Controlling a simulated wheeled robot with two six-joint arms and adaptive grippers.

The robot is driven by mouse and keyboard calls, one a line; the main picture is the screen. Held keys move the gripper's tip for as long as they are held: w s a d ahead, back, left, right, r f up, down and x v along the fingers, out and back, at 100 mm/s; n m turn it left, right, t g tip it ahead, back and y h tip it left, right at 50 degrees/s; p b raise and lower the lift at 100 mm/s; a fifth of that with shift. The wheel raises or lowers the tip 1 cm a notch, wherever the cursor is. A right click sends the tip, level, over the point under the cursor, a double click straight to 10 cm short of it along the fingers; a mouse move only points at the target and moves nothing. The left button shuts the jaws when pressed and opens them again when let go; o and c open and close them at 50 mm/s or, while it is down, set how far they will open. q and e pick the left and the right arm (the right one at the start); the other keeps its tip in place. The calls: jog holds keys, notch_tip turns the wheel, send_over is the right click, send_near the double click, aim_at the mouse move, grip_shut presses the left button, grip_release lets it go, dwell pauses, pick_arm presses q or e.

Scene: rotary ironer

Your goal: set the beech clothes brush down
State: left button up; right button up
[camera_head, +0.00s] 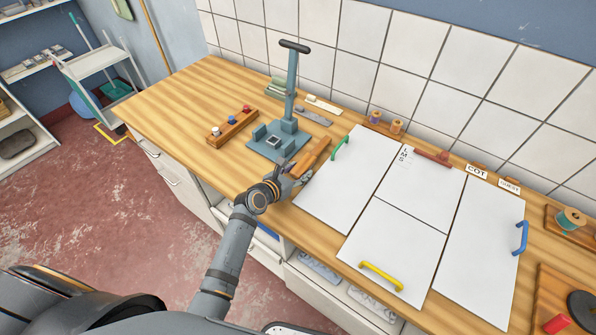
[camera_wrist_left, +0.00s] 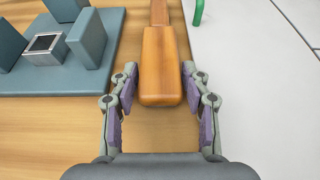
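The beech clothes brush (camera_head: 314,154) lies on the wooden counter between the blue-grey press stand and the white panels. In the left wrist view its wide orange-brown block (camera_wrist_left: 160,65) points toward me and its narrower handle runs away at the top; its bristles are hidden. My left gripper (camera_head: 295,172) is at the near end of the brush. In the wrist view its two fingers (camera_wrist_left: 160,72) stand open, one on each side of the block, with a narrow gap visible on both sides. My right gripper is not in view.
The blue-grey press stand (camera_head: 262,147) is close on the left. White panels (camera_head: 335,190) with coloured handles cover the counter to the right. A wooden rack with coloured knobs (camera_head: 232,127) stands further left. The counter's left end (camera_head: 165,105) is bare.

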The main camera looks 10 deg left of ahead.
pick_arm(q)
jog(key=shift+s+a+r, duration=0.15)
jog(key=shift+s+r, duration=0.05)
jog(key=shift+o, duration=0.3)
jog(key=v, duration=1.1)
jog(key=shift+s+a+r+p, duration=0.1)
jog(key=shift+s+p, duration=0.1)
jog(key=shift+p, duration=0.1)
